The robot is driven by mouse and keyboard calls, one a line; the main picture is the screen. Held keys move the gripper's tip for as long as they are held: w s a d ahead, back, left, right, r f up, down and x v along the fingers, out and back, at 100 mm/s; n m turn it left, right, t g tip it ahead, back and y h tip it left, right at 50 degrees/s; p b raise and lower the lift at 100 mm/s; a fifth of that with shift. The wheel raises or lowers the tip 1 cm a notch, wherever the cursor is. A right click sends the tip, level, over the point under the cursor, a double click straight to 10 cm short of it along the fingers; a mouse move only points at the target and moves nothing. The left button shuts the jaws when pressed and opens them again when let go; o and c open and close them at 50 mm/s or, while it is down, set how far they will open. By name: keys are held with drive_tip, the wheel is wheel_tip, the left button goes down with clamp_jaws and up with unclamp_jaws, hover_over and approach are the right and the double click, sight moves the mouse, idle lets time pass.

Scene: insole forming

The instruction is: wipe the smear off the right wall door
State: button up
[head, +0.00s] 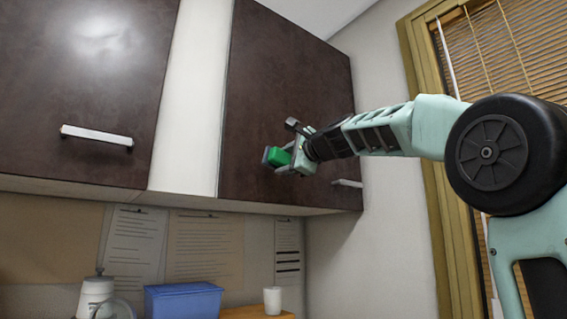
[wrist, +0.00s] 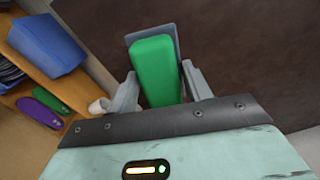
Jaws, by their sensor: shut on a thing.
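The right wall door (head: 285,75) is a dark brown cupboard door with a pale bar handle (head: 347,183) near its lower right corner. My gripper (head: 284,162) is in front of the door's lower middle, left of the handle. It is shut on a green block with a grey pad (head: 278,156). In the wrist view the green block (wrist: 155,72) sits between the two grey fingers, its grey pad toward the dark door (wrist: 250,50). I cannot tell whether the pad touches the door. No smear can be made out; my gripper and arm hide part of the door.
Another dark wall door (head: 85,90) with a bar handle is on the left, beyond a pale panel. Below stand a blue bin (head: 183,301), a white cup (head: 272,300) and a white jar (head: 96,294). A window with blinds (head: 510,50) is at right.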

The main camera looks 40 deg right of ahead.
drive_tip(key=shift+s+d+b, duration=0.1)
drive_tip(key=shift+s+b, duration=0.4)
drive_tip(key=shift+s, duration=1.05)
